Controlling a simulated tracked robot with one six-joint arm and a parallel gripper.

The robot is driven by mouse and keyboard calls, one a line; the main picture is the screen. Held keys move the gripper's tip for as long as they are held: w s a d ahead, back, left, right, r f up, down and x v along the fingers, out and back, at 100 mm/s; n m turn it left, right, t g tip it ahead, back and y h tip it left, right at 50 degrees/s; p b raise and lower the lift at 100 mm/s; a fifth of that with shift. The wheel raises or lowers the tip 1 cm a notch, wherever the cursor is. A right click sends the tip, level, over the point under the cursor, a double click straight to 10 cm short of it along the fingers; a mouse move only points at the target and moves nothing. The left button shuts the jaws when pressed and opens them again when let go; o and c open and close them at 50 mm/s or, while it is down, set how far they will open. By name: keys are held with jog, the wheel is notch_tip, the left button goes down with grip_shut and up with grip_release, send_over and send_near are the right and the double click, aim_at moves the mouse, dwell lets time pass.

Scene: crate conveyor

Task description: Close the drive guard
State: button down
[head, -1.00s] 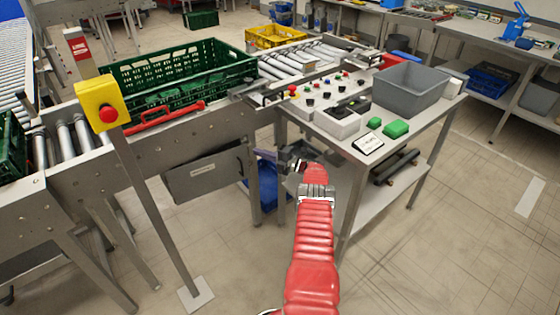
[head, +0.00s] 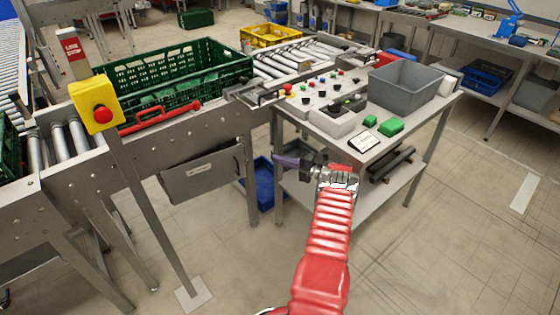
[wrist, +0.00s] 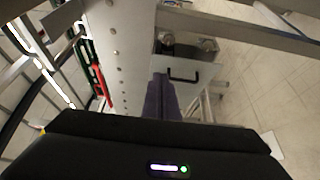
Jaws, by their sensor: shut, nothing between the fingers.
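The drive guard (head: 203,174) is a grey panel with a small label, below the side of the conveyor frame in the head view. In the wrist view the guard (wrist: 196,76) stands out from the frame, with a black handle on its face and a dark round drive part behind it. My gripper (head: 284,160) is to the right of the guard, apart from it, with purple fingers pointing left. In the wrist view the fingers (wrist: 160,92) are together and empty, reaching toward the guard and partly covering its left side.
A control table (head: 300,112) with a grey bin (head: 408,88) stands right of the guard. A blue bin (head: 263,186) is on the floor beneath. An emergency-stop post (head: 150,210) stands left of the guard. The floor in front is clear.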

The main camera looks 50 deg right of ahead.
jog(key=s+a+f+m+g+h, duration=0.1)
jog(key=s+a+m+h, duration=0.7)
jog(key=s+m, duration=0.3)
jog(key=s+a+f+m+g+h, duration=0.2)
jog(key=s+a+m+h, duration=0.5)
jog(key=m, duration=1)
jog(key=s+a, duration=0.3)
jog(key=s, duration=0.1)
jog(key=shift+a+m+h, duration=0.3)
jog(key=shift+a+h, duration=0.05)
jog(key=shift+h, duration=0.05)
